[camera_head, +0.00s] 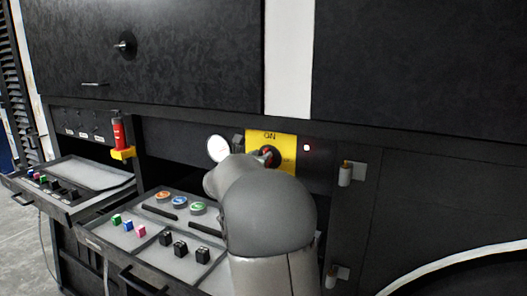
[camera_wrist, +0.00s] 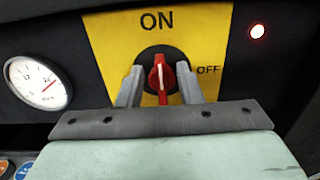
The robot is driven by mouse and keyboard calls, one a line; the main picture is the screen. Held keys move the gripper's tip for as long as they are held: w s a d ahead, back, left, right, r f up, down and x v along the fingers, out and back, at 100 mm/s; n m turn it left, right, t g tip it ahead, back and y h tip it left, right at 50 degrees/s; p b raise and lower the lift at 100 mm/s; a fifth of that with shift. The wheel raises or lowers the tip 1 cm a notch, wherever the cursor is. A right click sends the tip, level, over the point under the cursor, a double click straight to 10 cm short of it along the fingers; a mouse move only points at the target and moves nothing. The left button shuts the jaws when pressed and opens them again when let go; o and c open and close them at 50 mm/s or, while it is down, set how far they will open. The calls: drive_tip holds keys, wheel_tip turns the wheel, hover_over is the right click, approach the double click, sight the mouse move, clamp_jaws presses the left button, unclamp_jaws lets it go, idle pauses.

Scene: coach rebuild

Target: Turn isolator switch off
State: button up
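The isolator switch is a red rotary handle (camera_wrist: 161,76) on a black round base, set in a yellow plate (camera_wrist: 205,38) marked ON above and OFF at the right. In the wrist view the handle stands upright, pointing to ON. My gripper (camera_wrist: 160,82) has one finger on each side of the handle, with gaps visible between fingers and handle. It is open. In the head view the yellow plate (camera_head: 287,141) shows above my arm, which partly covers the switch and gripper.
A lit red lamp (camera_wrist: 257,31) is right of the plate. A round gauge (camera_wrist: 38,84) is at the left. Open drawers with coloured blocks (camera_head: 127,225) and round discs (camera_head: 180,201) jut out below left. A red cylinder (camera_head: 119,132) stands on a yellow bracket.

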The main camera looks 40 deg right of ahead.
drive_tip(key=shift+x, duration=1.4)
clamp_jaws()
